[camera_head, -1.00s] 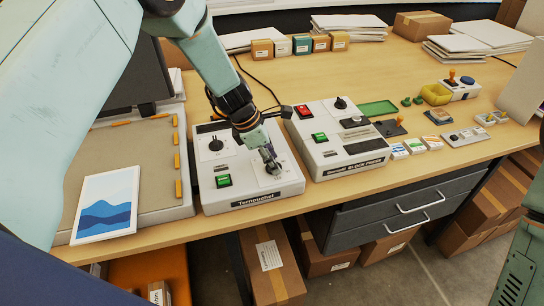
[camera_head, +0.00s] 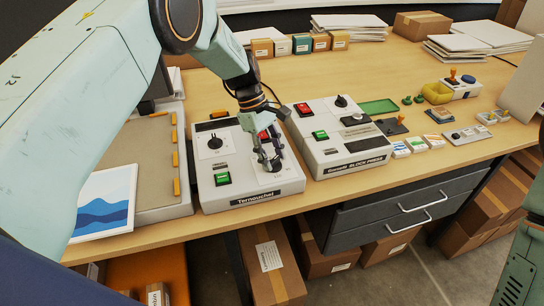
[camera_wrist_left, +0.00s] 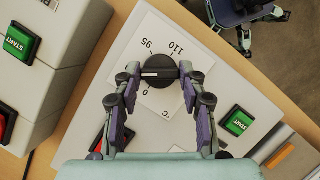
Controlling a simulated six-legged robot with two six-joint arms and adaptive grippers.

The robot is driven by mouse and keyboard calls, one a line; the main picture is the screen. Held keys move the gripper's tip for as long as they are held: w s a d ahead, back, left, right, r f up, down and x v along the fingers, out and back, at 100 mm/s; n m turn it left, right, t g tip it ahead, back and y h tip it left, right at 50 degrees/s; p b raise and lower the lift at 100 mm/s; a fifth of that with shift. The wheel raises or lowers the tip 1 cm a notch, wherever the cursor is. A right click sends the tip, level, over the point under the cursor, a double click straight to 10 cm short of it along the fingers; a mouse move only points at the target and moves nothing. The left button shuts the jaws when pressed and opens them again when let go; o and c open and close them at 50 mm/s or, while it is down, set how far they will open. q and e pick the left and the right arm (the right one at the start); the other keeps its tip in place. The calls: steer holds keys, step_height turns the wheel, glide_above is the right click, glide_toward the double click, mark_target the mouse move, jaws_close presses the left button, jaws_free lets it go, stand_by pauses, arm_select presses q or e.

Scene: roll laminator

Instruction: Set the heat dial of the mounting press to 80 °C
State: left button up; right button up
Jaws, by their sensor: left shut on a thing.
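The left box, labelled Ternouchet (camera_head: 262,197), has a dial plate with a °C mark. Its black heat dial (camera_wrist_left: 160,69) is round with a white pointer line. In the left wrist view 95, 110 and 0 show around it. The pointer line lies toward the left, between 95 and 0; other numbers are hidden by the fingers. My left gripper (camera_head: 270,163) comes down on this dial from above, its two fingers shut on opposite sides of the knob. My right gripper is not in view.
The same box has another black knob (camera_head: 214,142), a green START switch (camera_head: 222,179) and a red switch (camera_head: 264,134) beside my gripper. A second box labelled Block Press (camera_head: 352,166) stands close on the right. A picture print (camera_head: 103,205) lies at left.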

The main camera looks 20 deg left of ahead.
arm_select(q)
steer(key=shift+w+m, duration=0.1)
steer(key=shift+m, duration=0.5)
steer(key=o, duration=1.1)
steer(key=shift+a, duration=0.15)
steer(key=shift+o, duration=0.2)
steer(key=v, duration=1.2)
steer(key=shift+w, duration=0.2)
